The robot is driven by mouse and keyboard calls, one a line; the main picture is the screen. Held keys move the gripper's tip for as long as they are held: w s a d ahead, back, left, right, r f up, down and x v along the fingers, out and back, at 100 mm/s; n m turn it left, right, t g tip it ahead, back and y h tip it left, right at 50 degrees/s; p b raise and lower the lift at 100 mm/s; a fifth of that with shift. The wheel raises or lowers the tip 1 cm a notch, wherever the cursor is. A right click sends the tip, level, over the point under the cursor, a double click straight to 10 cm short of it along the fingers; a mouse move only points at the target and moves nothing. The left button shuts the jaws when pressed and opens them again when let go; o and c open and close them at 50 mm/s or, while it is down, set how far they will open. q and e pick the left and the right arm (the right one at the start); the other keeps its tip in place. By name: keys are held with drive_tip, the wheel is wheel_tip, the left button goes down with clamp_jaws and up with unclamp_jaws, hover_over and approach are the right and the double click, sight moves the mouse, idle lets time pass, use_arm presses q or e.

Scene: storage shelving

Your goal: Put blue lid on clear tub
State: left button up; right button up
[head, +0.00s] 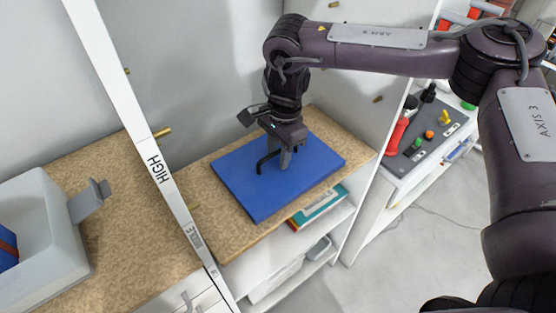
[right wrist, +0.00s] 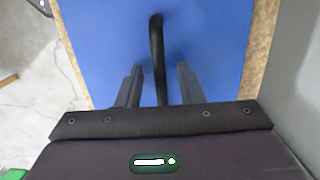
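The blue lid (head: 236,178) is a large flat blue panel lying on the brown shelf board, with a dark curved handle (head: 262,163) standing on it. My right gripper (head: 284,160) points down at the lid. In the right wrist view the fingers (right wrist: 158,85) are apart, one on each side of the dark handle (right wrist: 157,40), with gaps between them and it. The blue lid (right wrist: 205,40) fills most of that view. A pale, see-through-looking tub (head: 275,283) is on a lower shelf; I cannot tell whether it is the clear tub. My left gripper is not in view.
A white upright (head: 125,110) marked HIGH separates this bay from the left one, where a grey bin (head: 50,235) stands. Books (head: 318,207) lie under the shelf board. A grey workbench (head: 425,140) with coloured items stands at the right.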

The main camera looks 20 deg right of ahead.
clamp_jaws()
